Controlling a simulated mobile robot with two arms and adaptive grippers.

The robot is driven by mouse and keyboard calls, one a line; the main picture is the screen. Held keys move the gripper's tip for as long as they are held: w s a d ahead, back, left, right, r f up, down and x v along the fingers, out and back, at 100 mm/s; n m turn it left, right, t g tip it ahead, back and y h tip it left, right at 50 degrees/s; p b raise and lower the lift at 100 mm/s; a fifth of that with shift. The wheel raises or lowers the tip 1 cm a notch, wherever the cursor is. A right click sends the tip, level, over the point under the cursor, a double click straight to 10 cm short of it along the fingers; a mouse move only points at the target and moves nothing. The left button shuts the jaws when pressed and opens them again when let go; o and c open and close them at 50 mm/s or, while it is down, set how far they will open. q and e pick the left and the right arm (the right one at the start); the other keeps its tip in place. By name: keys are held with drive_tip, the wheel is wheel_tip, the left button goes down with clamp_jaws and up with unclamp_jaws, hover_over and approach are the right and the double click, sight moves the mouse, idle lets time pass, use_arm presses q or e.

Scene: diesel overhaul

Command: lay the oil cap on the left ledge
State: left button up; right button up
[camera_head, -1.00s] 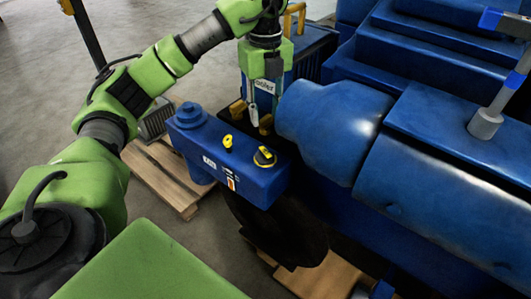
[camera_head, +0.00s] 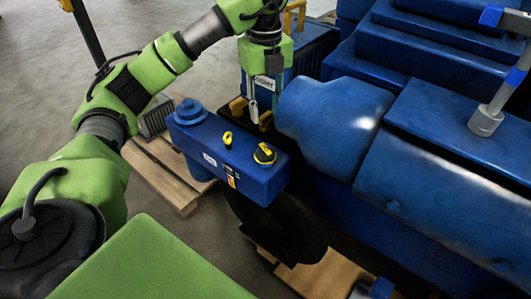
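A yellow-and-black cap (camera_head: 264,154), which looks like the oil cap, sits on top of the blue box-shaped housing (camera_head: 240,172) near the middle of the head view. My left gripper (camera_head: 262,106) points down behind this housing, beside the rounded blue engine part. It is well apart from the cap, and nothing can be made out in it. Its fingers are small and partly lost against the dark background, so their opening is unclear. I cannot tell which surface is the left ledge. My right gripper is not in view.
A smaller yellow fitting (camera_head: 227,139) stands left of the cap. The large blue engine (camera_head: 440,180) fills the right side. A grey post (camera_head: 487,120) stands on it. A wooden pallet (camera_head: 170,175) lies on the floor at left.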

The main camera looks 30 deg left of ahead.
sight(265, 148)
use_arm(q)
drive_tip(key=shift+c, duration=0.5)
drive_tip(key=shift+f+m, duration=2)
drive_tip(key=shift+m, duration=3.8)
drive_tip(key=shift+f+m, duration=2.05)
drive_tip(key=shift+m, duration=3.75)
drive_tip(key=shift+f+m, duration=2)
drive_tip(key=shift+m, duration=3.8)
